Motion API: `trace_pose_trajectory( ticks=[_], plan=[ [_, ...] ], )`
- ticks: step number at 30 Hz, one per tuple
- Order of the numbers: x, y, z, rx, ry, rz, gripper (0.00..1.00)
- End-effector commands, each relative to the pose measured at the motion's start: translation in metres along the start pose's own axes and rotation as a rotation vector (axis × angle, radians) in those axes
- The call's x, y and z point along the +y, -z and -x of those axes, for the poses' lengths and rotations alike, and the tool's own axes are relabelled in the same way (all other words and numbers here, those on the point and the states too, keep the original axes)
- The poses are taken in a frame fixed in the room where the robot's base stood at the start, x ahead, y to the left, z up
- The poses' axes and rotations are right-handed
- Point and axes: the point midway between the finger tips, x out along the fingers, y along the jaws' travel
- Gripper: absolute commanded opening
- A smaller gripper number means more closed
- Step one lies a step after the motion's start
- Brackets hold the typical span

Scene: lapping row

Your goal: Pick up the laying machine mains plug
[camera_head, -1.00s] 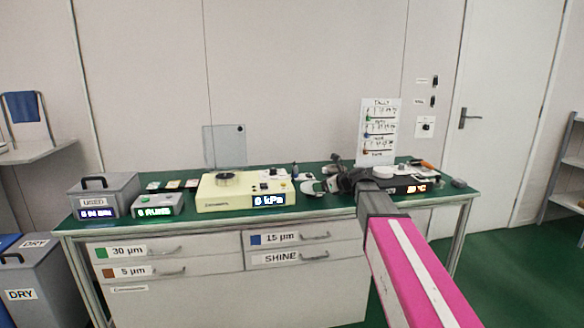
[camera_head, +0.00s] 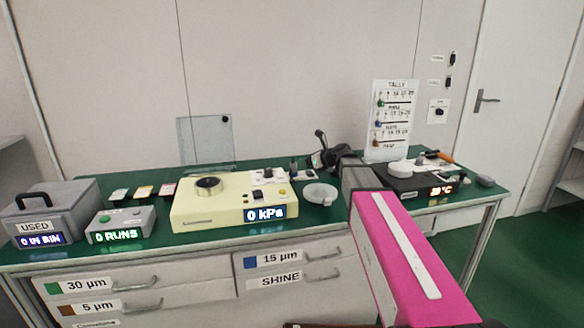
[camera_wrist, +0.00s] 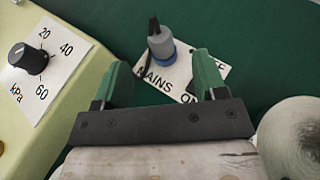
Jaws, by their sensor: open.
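The mains plug (camera_wrist: 161,46) is a grey cap with a blue ring and a black cord. In the wrist view it stands on a white label (camera_wrist: 180,72) reading MAINS, partly covered. My gripper (camera_wrist: 162,72) has its two green fingers apart and empty. The plug shows between and beyond the fingertips, not gripped. The yellow laying machine (camera_wrist: 40,95) with its kPa dial lies to the left in the wrist view. In the head view the machine (camera_head: 190,212) reads 0 kPa, and my pink arm reaches over the bench to its right.
A pale round object (camera_wrist: 295,138) is close right of my gripper in the wrist view. A black hotplate (camera_head: 408,184) and a tally board (camera_head: 388,120) stand farther right. Green bench top shows between them.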

Motion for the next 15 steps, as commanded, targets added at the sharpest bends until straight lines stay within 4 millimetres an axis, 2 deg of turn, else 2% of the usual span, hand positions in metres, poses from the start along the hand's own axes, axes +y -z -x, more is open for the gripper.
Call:
trace_pose_trajectory(
  ticks=[7,15],
  plan=[
    [-0.002,0.0,-0.038,0.001,-0.002,0.0,0.65],
    [0.0,0.002,-0.056,0.0,0.0,0.0,0.65]
  ],
)
